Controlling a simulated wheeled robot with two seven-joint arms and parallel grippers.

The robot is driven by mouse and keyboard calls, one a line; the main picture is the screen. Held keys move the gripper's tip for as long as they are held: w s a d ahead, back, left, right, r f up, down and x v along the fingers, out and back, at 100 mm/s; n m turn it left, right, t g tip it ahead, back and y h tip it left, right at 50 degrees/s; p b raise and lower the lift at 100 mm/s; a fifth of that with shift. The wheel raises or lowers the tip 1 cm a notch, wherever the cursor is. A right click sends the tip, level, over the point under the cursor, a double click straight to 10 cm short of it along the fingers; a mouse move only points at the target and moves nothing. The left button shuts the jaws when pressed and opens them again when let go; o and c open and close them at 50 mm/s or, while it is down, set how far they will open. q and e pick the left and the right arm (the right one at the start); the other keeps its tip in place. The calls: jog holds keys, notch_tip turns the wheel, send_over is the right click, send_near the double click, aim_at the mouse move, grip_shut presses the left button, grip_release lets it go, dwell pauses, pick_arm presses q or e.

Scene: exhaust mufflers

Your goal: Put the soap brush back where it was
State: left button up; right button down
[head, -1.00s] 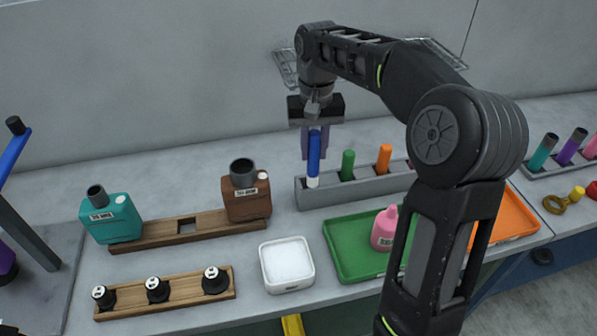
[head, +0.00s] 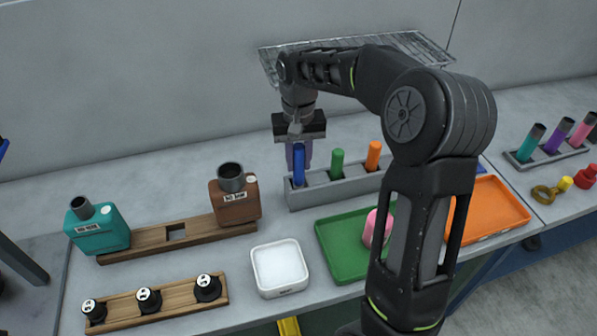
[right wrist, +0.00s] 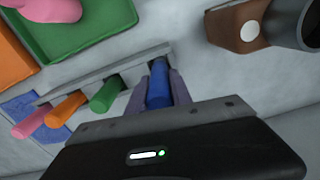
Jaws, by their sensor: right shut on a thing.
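The soap brush, which I take to be the blue-handled one (head: 299,165), stands upright in the left end slot of the grey rack (head: 335,190). Its lower end is hidden inside the rack. My right gripper (head: 299,158) points down and is shut on the blue handle. In the right wrist view the blue handle (right wrist: 158,85) sits between the two fingers, beside the grey rack (right wrist: 105,72). My left gripper is not in view.
A green handle (head: 337,163) and an orange handle (head: 373,155) stand in the same rack. A white dish (head: 280,290), a green tray (head: 340,262), an orange tray (head: 500,212) and brown (head: 235,205) and teal (head: 98,235) bottles stand nearby. A wire shelf (head: 400,48) hangs behind my arm.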

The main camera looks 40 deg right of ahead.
aim_at(299, 171)
jog(key=shift+f, duration=0.2)
jog(key=shift+f+p, duration=0.3)
jog(key=shift+f, duration=1.5)
jog(key=c, duration=1.1)
grip_release()
jog(key=shift+c, duration=0.2)
jog(key=shift+r, duration=0.1)
notch_tip(299, 171, up, 12)
jog(key=shift+f+b, duration=0.1)
jog(key=shift+b, duration=0.45)
